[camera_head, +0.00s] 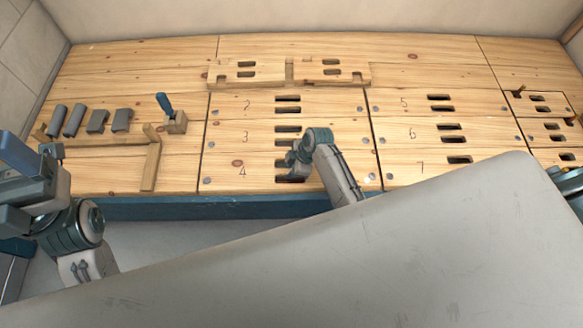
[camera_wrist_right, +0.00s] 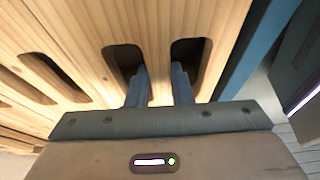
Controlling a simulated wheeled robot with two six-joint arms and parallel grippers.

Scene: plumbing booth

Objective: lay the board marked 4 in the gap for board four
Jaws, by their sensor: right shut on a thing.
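The board marked 4 (camera_head: 255,178) lies at the front of the middle column of planks, in line with board 3 (camera_head: 225,138) behind it. I cannot tell whether it is fully flush. My right gripper (camera_head: 290,162) is at its slots. In the right wrist view the fingers (camera_wrist_right: 159,78) reach into two slots and are shut on the wooden bar between them. The gap under board 4 is hidden. My left gripper (camera_head: 22,170) is at the left edge, away from the boards, and its jaws do not show clearly.
Boards 5, 6 (camera_head: 480,133) and 7 lie to the right. Raised slotted pieces (camera_head: 285,75) sit at the back. Grey blocks (camera_head: 97,121), a blue-handled tool (camera_head: 175,122) and an L-shaped wooden piece (camera_head: 150,168) are on the left. A blue front edge (camera_head: 235,208) borders the deck.

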